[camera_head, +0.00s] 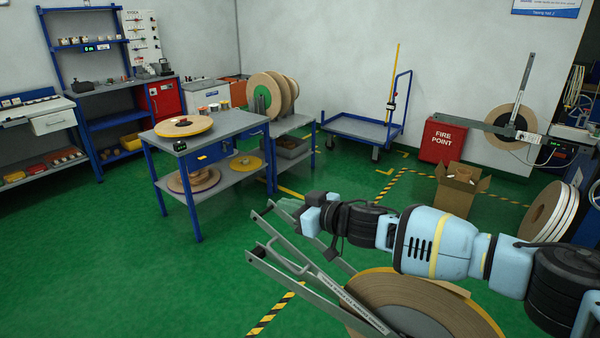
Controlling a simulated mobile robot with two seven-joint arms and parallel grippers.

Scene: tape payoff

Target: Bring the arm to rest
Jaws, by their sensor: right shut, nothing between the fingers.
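My right arm (430,243) reaches in from the right edge, stretched to the left across the lower part of the head view. My right gripper (287,206) is at its left end, small and partly hidden by the wrist; it is shut with nothing in it. Below it, a grey metal arm frame (320,285) with a printed label slopes from upper left to lower right. Whether the gripper touches the frame cannot be told. My left gripper is not in view.
A blue-legged table (235,123) bears reels at the left middle. White-edged reels (553,212) are at the right. Green floor (110,260) is clear at left.

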